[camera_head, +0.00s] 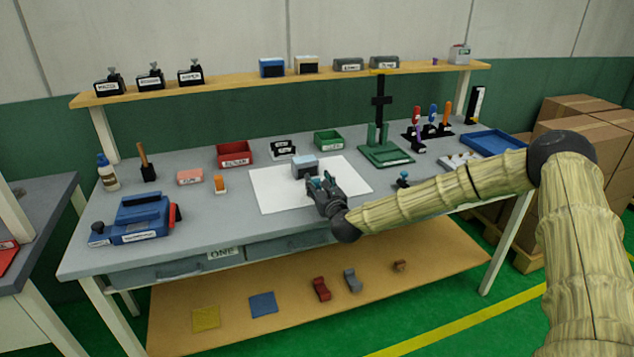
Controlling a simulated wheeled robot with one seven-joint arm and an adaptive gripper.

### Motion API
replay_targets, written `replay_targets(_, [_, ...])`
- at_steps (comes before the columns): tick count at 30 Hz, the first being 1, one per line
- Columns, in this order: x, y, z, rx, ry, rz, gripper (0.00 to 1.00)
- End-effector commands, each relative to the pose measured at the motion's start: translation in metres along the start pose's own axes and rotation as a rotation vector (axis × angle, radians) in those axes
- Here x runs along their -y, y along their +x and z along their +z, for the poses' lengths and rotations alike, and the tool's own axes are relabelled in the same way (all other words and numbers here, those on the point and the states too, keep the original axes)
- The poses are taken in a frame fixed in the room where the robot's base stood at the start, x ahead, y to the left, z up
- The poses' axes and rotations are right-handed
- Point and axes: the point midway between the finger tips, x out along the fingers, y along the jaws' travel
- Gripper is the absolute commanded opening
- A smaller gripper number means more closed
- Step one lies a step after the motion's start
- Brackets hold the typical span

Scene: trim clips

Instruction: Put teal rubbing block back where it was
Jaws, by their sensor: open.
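A small block with a pale blue top and a darker front (305,167) sits on the white sheet (275,195) in the middle of the bench. It is the likeliest match for the teal rubbing block, though its colour looks more pale blue than teal. My gripper (321,181) is open, low over the sheet, just in front and to the right of this block. Dark teal shows at its fingertips. I cannot tell whether it touches the block.
A red bin (234,154) and green bin (327,140) stand behind the sheet. A green stand with a black post (385,152) rises to the right. A blue machine (143,219) stands front left. A blue tray (492,143) lies far right. My forearm crosses the bench's right side.

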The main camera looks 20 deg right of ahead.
Motion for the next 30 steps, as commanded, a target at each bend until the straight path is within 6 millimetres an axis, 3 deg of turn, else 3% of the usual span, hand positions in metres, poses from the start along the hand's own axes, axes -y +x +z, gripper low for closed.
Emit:
replay_targets(15, [0.000,-0.089,-0.003,-0.001,0.002,0.001,0.45])
replay_targets(21, [0.000,-0.103,-0.001,0.000,0.002,0.000,0.45])
replay_targets(30, [0.000,-0.106,-0.001,0.000,0.001,0.000,0.45])
